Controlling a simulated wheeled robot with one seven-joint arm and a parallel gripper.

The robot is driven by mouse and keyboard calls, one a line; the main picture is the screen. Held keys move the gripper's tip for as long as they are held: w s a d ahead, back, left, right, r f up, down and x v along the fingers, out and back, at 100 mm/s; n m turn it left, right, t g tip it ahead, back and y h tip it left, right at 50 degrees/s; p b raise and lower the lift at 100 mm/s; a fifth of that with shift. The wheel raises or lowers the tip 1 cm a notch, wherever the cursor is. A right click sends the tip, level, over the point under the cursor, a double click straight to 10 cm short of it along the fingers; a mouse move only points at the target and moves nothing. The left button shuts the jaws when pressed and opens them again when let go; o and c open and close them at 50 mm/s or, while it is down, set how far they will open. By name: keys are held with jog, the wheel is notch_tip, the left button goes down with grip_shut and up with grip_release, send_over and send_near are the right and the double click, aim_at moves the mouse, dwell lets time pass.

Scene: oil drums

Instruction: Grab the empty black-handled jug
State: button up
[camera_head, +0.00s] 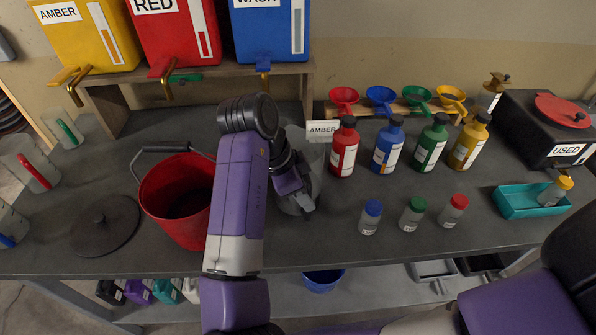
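A clear grey jug (315,168) stands on the dark bench in the middle, right of the red bucket. My arm and gripper cover its left side and most of its front. I cannot see its handle or make out its handle colour, and I see no contents in the part that shows. My gripper (303,208) points down at the front of this jug, overlapping it in the picture. Whether its fingers are open or shut, or touch the jug, I cannot tell. Other clear jugs at the left have a green handle (67,131), a red handle (34,172) and a blue handle (7,240).
The red bucket (172,205) with a raised black bail stands close left of my arm. An AMBER card (323,131) is behind the jug. Several coloured bottles (387,150) stand to its right, with small capped vials (411,214) in front. A dark round lid (104,226) lies left.

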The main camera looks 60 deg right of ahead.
jog(key=shift+s+d+f, duration=0.1)
jog(key=shift+d+f, duration=0.05)
jog(key=shift+f, duration=0.3)
grip_shut()
jog(key=shift+r, duration=0.1)
dwell(1.0)
